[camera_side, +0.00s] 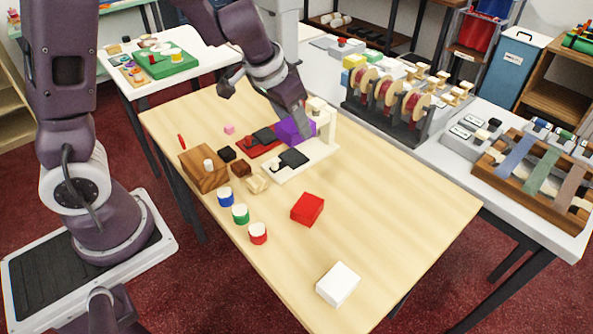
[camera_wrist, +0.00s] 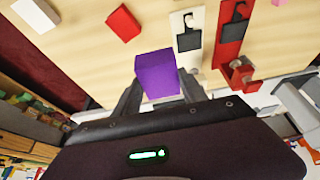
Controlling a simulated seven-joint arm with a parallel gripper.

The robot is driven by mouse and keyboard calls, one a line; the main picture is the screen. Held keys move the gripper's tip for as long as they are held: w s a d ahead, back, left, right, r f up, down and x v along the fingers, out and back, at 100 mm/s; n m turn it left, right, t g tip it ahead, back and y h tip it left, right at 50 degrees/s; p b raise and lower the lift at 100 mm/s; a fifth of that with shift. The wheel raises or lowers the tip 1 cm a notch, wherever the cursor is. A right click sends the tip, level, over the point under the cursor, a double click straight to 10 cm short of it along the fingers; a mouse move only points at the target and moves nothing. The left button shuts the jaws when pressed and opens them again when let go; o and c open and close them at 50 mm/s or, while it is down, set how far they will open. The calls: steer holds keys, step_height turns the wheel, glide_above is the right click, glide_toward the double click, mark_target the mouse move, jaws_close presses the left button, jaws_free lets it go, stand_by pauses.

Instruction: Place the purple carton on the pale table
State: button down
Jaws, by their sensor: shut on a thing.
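The purple carton (camera_side: 293,131) is held between the fingers of my gripper (camera_side: 300,118). It shows in the wrist view as a purple block (camera_wrist: 157,73) between two dark fingertips. My gripper is shut on it. In the side view the carton appears beside the white stand (camera_side: 322,132) and close to the red board. I cannot tell whether its underside touches anything. The pale table (camera_side: 400,215) is light wood and lies below. It also fills much of the wrist view (camera_wrist: 80,55).
A red box (camera_side: 307,208) and a white box (camera_side: 338,284) lie on the table's front part, with bare wood around them. A wooden block (camera_side: 204,168), several small cubes and coloured round pots (camera_side: 240,213) stand at the left. A reel rack (camera_side: 390,105) stands behind.

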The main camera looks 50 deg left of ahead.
stand_by(0.5)
steer(key=s+f, duration=0.4)
steer(key=f, duration=0.1)
steer(key=w+a+f+n+y, duration=0.1)
steer(key=w+a+f+n, duration=0.1)
steer(key=a, duration=0.9)
steer(key=w+a+f+n+y, duration=0.1)
steer(key=w+a+n, duration=0.15)
steer(key=a, duration=0.95)
steer(key=s+a+n, duration=0.1)
steer(key=s+a, duration=0.2)
steer(key=a, duration=0.9)
steer(key=s+a+n, duration=0.1)
steer(key=s+a, duration=0.3)
steer(key=a, duration=0.8)
steer(key=shift+g+y, duration=0.3)
steer(key=shift+g, duration=0.1)
step_height(320, 180, down, 10)
steer(key=shift+w, duration=0.15)
steer(key=shift+f, duration=0.15)
steer(key=c, duration=0.6)
jaws_free()
steer(key=shift+c, duration=0.2)
